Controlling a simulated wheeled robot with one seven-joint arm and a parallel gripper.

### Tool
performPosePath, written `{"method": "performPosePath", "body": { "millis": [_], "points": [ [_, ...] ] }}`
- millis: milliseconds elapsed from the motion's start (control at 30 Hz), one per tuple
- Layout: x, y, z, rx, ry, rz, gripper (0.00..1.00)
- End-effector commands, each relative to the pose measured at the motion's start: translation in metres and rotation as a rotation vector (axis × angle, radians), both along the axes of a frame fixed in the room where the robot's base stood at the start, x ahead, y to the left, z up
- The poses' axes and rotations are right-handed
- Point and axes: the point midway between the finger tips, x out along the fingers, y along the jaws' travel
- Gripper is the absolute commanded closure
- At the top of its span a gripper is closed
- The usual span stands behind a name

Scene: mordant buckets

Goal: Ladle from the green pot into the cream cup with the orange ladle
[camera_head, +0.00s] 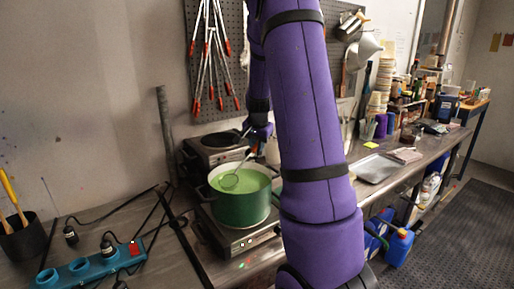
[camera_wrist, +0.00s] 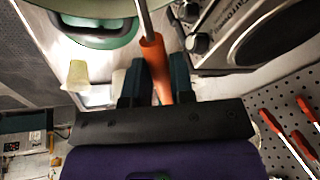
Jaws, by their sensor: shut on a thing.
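The green pot (camera_head: 242,212) stands on a front hot plate and holds pale green liquid. Its green side and handle also show in the wrist view (camera_wrist: 98,38). My gripper (camera_wrist: 155,82) is shut on the orange handle (camera_wrist: 153,62) of the ladle, behind and above the pot. The ladle's bowl (camera_head: 229,181) is inside the pot at the liquid's surface; I cannot tell how full it is. A pale cream, cup-shaped thing (camera_wrist: 77,75) stands beside the pot in the wrist view. I cannot make out the cup in the head view, where my arm covers much of the bench.
A second hot plate (camera_head: 214,148) stands behind the pot. A pegboard (camera_head: 232,30) with red-handled tools hangs above. A teal power strip (camera_head: 92,266) with cables and a black holder (camera_head: 24,238) lie left. A metal tray (camera_head: 378,168) sits on the bench to the right.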

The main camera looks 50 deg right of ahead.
Motion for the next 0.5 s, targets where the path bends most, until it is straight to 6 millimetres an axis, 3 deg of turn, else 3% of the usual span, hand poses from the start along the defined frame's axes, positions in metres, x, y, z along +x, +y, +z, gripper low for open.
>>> {"method": "performPosePath", "body": {
  "millis": [500],
  "points": [
    [0.000, 0.000, 0.023, -0.001, -0.001, 0.001, 1.00]
  ]
}}
